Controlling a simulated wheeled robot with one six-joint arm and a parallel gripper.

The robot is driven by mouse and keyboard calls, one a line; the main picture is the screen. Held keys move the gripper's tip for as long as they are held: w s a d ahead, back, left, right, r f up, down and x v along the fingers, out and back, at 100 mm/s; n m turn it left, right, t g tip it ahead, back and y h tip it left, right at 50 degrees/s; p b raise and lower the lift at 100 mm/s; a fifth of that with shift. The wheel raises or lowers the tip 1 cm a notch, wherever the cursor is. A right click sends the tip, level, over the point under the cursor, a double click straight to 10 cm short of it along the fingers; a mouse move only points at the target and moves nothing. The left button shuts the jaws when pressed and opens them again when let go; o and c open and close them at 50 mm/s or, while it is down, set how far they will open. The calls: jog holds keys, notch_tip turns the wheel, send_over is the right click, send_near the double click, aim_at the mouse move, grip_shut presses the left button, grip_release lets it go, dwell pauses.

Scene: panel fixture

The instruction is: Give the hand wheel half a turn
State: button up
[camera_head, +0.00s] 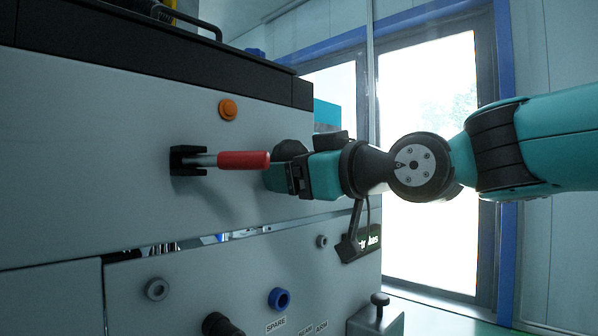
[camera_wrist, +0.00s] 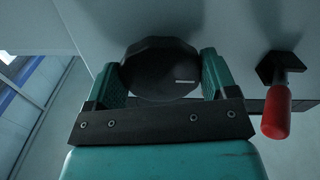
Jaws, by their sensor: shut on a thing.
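The hand wheel is a dark, many-sided knob (camera_wrist: 160,68) on the grey panel, with a short white mark on its face to the right of centre. In the wrist view it sits between the two teal fingers of my gripper (camera_wrist: 160,75), one on each side, and they are shut on it. In the head view my gripper (camera_head: 282,174) reaches the panel from the right, and the dark wheel (camera_head: 290,149) shows only partly above it. The wheel's underside and its mount are hidden.
A red-handled lever (camera_head: 243,160) sticks out of a black bracket just left of my gripper; it also shows in the wrist view (camera_wrist: 277,112). An orange button (camera_head: 228,109) is above it. A window is behind.

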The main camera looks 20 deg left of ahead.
jog(key=shift+f, duration=0.15)
jog(key=o, duration=0.8)
jog(key=shift+o, duration=0.2)
jog(key=b+v, duration=0.2)
jog(key=v, duration=1.5)
jog(key=shift+s+d, duration=0.2)
